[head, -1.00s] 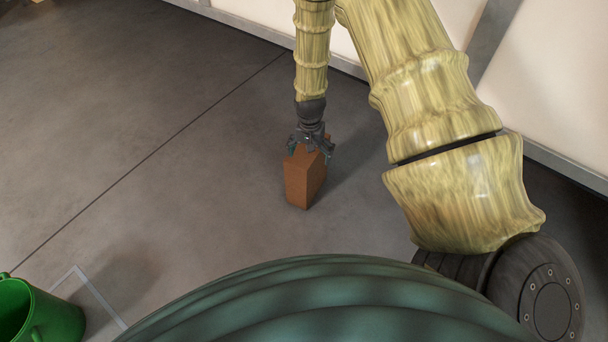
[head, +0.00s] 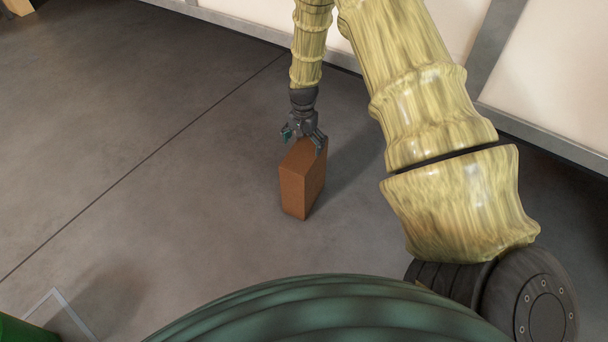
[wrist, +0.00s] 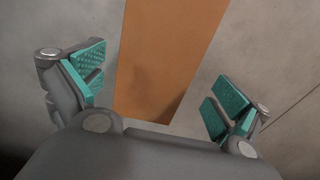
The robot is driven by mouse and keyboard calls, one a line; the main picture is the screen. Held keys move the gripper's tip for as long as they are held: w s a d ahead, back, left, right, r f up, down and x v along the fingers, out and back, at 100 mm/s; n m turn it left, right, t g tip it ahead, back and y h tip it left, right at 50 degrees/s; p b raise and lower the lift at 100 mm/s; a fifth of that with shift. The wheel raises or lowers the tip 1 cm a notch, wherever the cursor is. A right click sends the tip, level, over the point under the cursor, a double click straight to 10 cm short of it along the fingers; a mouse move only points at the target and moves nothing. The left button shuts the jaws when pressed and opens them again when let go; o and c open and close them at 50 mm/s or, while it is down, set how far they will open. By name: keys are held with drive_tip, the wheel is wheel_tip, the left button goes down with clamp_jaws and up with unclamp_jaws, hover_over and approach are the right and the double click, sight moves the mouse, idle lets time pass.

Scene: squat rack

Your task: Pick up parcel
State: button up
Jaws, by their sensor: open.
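The parcel is a plain brown box (head: 301,180) standing upright on the grey floor, near the middle of the head view. My gripper (head: 304,139) is at the top of the parcel and pointing down. In the wrist view the parcel (wrist: 165,55) shows as an orange-brown face between my open fingers (wrist: 160,97), with teal pads on either side. A gap of floor shows between the parcel and each finger pad, so neither pad is seen touching it. The lower part of the parcel's face is darkened by shadow.
A green container (head: 22,331) is cut off at the lower left, near a pale line marking (head: 72,312) on the floor. A pale wall with grey posts (head: 502,45) runs along the upper right. Floor left of the parcel is clear.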

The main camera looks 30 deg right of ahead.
sight(304, 152)
drive_tip(key=shift+d+f+b, duration=0.15)
drive_tip(key=shift+f+b, duration=1.25)
drive_tip(key=shift+f, duration=1.4)
drive_tip(key=shift+r, duration=0.1)
drive_tip(key=shift+s, duration=0.1)
drive_tip(key=c, duration=1.7)
drive_tip(key=shift+c, duration=0.3)
drive_tip(key=shift+r, duration=0.1)
